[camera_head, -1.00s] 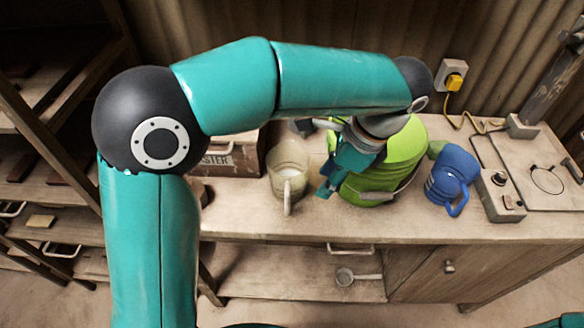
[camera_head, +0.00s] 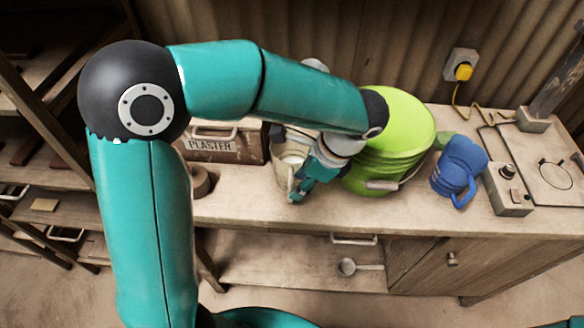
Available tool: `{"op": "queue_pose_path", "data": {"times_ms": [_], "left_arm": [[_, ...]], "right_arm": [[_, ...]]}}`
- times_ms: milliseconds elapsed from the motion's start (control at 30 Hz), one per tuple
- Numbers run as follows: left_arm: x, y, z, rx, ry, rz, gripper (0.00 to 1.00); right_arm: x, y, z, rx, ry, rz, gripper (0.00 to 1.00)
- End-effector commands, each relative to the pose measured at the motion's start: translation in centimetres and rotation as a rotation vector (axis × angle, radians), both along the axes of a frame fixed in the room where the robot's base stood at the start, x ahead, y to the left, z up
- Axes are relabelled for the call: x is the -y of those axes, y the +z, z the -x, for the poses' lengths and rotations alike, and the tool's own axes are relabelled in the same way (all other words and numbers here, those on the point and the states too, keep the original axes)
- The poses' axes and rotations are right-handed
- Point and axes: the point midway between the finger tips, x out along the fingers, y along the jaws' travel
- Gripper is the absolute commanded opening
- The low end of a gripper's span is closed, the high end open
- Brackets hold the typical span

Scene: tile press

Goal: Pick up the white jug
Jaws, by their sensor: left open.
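The white jug (camera_head: 283,178) stands upright on the bench between the plaster box and the green bucket. It is off-white, with its handle toward the front, and my gripper and arm hide part of it. My left gripper (camera_head: 297,188) is at the right front of the jug, close to its handle side. It is open; I cannot tell whether a finger touches the jug or lies around the handle. My right gripper is not in view.
A lime-green bucket (camera_head: 402,125) stands close to the right of my left gripper. A blue jug (camera_head: 459,170) and a control box (camera_head: 507,188) are farther right. The plaster box (camera_head: 222,144) and a brown roll (camera_head: 199,182) are left. The bench front (camera_head: 300,217) is clear.

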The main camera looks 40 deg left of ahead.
Motion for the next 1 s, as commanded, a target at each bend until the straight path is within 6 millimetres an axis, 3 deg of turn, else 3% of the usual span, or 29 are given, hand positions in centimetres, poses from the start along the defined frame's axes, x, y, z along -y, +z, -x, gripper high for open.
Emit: {"op": "queue_pose_path", "data": {"times_ms": [300,600,633,867,1000], "left_arm": [[-1.6,-4.1,0.7,-0.004,0.002,0.000,0.42],[-1.8,-4.6,0.7,0.000,0.001,0.000,0.42],[-1.8,-4.6,0.7,0.000,0.001,0.000,0.40],[-1.8,-4.6,0.7,0.000,0.001,0.000,0.02],[-1.8,-4.6,0.7,0.000,0.001,0.000,0.00]], "right_arm": [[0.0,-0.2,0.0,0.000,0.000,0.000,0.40],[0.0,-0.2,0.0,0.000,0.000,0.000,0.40],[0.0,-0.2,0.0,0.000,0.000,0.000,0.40],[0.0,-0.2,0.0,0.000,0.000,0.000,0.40],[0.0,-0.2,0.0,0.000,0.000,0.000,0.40]]}}
